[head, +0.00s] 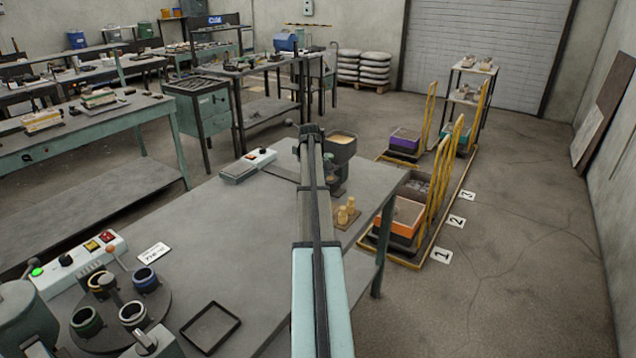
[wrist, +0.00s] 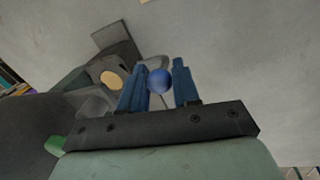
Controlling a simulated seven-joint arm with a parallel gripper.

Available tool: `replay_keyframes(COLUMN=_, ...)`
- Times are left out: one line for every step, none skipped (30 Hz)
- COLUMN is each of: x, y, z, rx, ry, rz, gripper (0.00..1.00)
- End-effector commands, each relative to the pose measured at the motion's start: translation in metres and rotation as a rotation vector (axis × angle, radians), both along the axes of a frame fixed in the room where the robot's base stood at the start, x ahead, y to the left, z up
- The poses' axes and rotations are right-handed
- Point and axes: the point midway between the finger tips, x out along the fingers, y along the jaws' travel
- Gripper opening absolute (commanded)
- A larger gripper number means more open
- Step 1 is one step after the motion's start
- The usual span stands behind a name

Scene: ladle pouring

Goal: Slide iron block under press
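In the wrist view my gripper (wrist: 159,66) has its two dark blue fingers apart. A blue ball (wrist: 160,81) shows in the gap between them and nearly fills it. I cannot tell whether the fingers touch it or it lies beyond them. In the head view my arm reaches away over the grey table (head: 210,230) and hides the fingers. It ends beside a dark pot (head: 341,146) with a pale yellowish surface, which shows left of the fingers in the wrist view (wrist: 111,79). I cannot pick out an iron block or a press with certainty.
A round turntable (head: 112,305) with several coloured rings stands at the front left, beside a control box (head: 80,262). A dark square frame (head: 211,328) lies near it. Small wooden pieces (head: 346,212) stand by the table's right edge. The table's middle left of my arm is clear.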

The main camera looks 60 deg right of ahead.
Motion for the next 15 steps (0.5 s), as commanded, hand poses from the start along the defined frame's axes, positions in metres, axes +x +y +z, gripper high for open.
replay_keyframes(x=0.0, y=0.0, z=0.0001, rx=0.0, ry=0.0, rz=0.0, gripper=0.26)
replay_keyframes(x=0.0, y=0.0001, z=0.0001, rx=0.0, ry=0.0, rz=0.0, gripper=0.23)
replay_keyframes(x=0.0001, y=0.0, z=0.0001, rx=0.0, ry=0.0, rz=0.0, gripper=0.19)
replay_keyframes(x=0.0001, y=0.0, z=0.0001, rx=0.0, ry=0.0, rz=0.0, gripper=0.16)
replay_keyframes(x=0.0001, y=0.0, z=0.0001, rx=0.0, ry=0.0, rz=0.0, gripper=0.14)
replay_keyframes(x=0.0001, y=0.0, z=0.0001, rx=0.0, ry=0.0, rz=0.0, gripper=0.1)
replay_keyframes(x=0.0001, y=0.0, z=0.0002, rx=0.0, ry=0.0, rz=0.0, gripper=0.07)
replay_keyframes(x=0.0001, y=0.0, z=0.0002, rx=0.0, ry=0.0, rz=0.0, gripper=0.04)
replay_keyframes(x=0.0001, y=0.0, z=0.0002, rx=0.0, ry=0.0, rz=0.0, gripper=0.0)
replay_keyframes(x=0.0001, y=0.0, z=0.0002, rx=0.0, ry=0.0, rz=0.0, gripper=0.0)
replay_keyframes(x=0.0001, y=0.0, z=0.0002, rx=0.0, ry=0.0, rz=0.0, gripper=0.0)
replay_keyframes(x=0.0001, y=0.0, z=0.0002, rx=0.0, ry=0.0, rz=0.0, gripper=0.0)
replay_keyframes(x=0.0001, y=0.0, z=0.0002, rx=0.0, ry=0.0, rz=0.0, gripper=0.0)
replay_keyframes(x=0.0001, y=-0.0001, z=0.0002, rx=0.0, ry=0.0, rz=0.0, gripper=0.0)
replay_keyframes(x=0.0001, y=0.0, z=0.0002, rx=0.0, ry=0.0, rz=0.0, gripper=0.0)
